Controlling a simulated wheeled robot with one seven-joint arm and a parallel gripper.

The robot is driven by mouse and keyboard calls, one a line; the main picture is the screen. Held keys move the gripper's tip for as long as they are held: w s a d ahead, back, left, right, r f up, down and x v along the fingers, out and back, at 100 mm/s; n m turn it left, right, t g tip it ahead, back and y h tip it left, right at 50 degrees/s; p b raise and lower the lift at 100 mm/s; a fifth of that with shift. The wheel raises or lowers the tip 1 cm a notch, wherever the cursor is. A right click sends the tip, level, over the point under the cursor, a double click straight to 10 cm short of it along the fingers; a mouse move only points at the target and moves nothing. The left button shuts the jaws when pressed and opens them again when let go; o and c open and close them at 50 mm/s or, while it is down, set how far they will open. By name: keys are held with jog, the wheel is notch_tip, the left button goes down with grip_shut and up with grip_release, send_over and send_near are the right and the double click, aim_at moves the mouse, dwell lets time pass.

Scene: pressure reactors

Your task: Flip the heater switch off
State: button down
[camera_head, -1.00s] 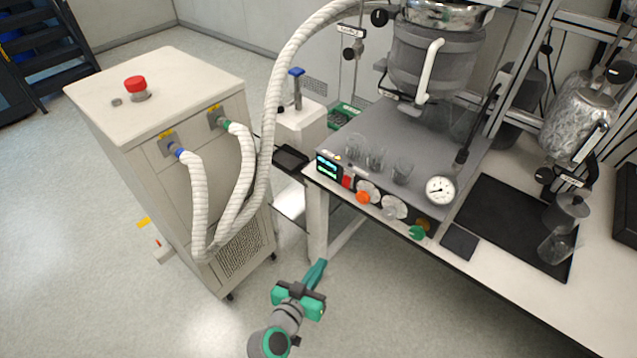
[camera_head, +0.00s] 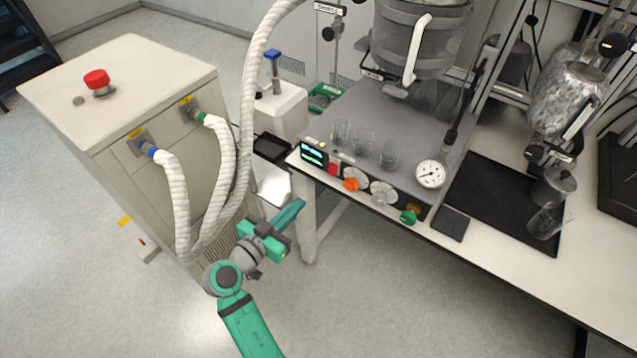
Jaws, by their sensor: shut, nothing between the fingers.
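The control panel (camera_head: 378,194) runs along the front edge of the grey reactor platform on the bench. A small red switch (camera_head: 333,169) sits on it, just right of a lit display (camera_head: 313,153); whether this is the heater switch, and which way it is set, I cannot tell. My gripper (camera_head: 299,206) is green, shut and empty. In the picture it is below and left of the red switch, in front of the bench's left corner and apart from the panel.
An orange knob (camera_head: 351,184) and a green knob (camera_head: 408,216) are right of the switch. Glass beakers (camera_head: 363,153) stand behind the panel. A chiller cabinet (camera_head: 105,180) with white hoses (camera_head: 226,165) stands left of my arm. Floor in front of the bench is clear.

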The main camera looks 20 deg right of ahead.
aim_at(332, 174)
jog(key=x, duration=1.3)
jog(key=shift+w+d, duration=0.15)
jog(key=shift+d, duration=0.1)
jog(key=shift+w+d+f, duration=0.1)
jog(key=shift+d+f, duration=0.05)
jog(key=shift+d, duration=0.15)
jog(key=shift+d, duration=0.1)
jog(key=shift+d+f, duration=0.1)
jog(key=shift+d, duration=0.05)
jog(key=shift+w, duration=0.1)
jog(key=shift+a, duration=0.2)
jog(key=s+a+f, duration=0.2)
jog(key=s+a, duration=0.6)
jog(key=a, duration=0.3)
jog(key=shift+s+f, duration=0.15)
jog(key=shift+s, duration=0.2)
